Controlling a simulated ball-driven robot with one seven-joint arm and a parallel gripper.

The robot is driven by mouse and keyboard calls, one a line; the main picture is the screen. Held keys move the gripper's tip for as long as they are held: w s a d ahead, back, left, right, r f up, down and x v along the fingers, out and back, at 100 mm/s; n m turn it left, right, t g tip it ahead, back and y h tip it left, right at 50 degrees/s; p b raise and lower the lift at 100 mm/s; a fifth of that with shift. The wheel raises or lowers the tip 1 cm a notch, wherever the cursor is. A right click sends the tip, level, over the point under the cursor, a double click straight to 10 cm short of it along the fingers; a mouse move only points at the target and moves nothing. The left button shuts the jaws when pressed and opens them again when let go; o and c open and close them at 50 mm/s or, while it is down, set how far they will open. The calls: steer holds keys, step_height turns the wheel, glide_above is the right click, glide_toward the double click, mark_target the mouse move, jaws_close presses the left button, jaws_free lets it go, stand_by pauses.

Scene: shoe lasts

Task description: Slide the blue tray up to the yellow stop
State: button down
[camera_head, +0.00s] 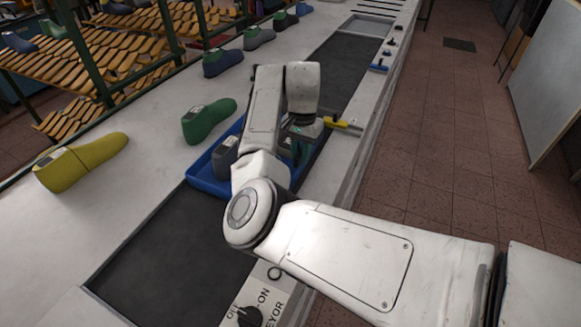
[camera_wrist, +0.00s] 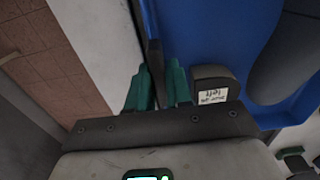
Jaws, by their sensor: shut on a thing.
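The blue tray (camera_head: 205,185) lies on the dark conveyor strip, partly hidden behind my arm. A dark grey-blue shoe last (camera_head: 223,158) stands in it. The tray also fills much of the wrist view (camera_wrist: 205,30), with a dark last and a labelled block on it. The yellow stop (camera_head: 343,126) lies across the right edge of the conveyor, close to the tray's far end. I cannot tell whether they touch. My gripper (camera_head: 301,148) is at the tray's right side. Its green fingers (camera_wrist: 158,88) are shut on the tray's side wall.
A green last (camera_head: 208,121) stands on the bench just left of the tray, and a yellow last (camera_head: 82,162) farther left. Several lasts line the bench beyond. The conveyor (camera_head: 345,65) is clear past the stop. A blue piece (camera_head: 379,67) sits on its right edge.

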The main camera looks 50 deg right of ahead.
steer(key=shift+w+d, duration=0.3)
steer(key=shift+d, duration=0.65)
steer(key=shift+w+d, duration=0.3)
steer(key=shift+d, duration=0.65)
steer(key=shift+r, duration=0.1)
steer(key=c, duration=1.1)
jaws_free()
step_height(320, 180, up, 11)
steer(key=shift+f+b, duration=0.15)
steer(key=shift+b, duration=0.65)
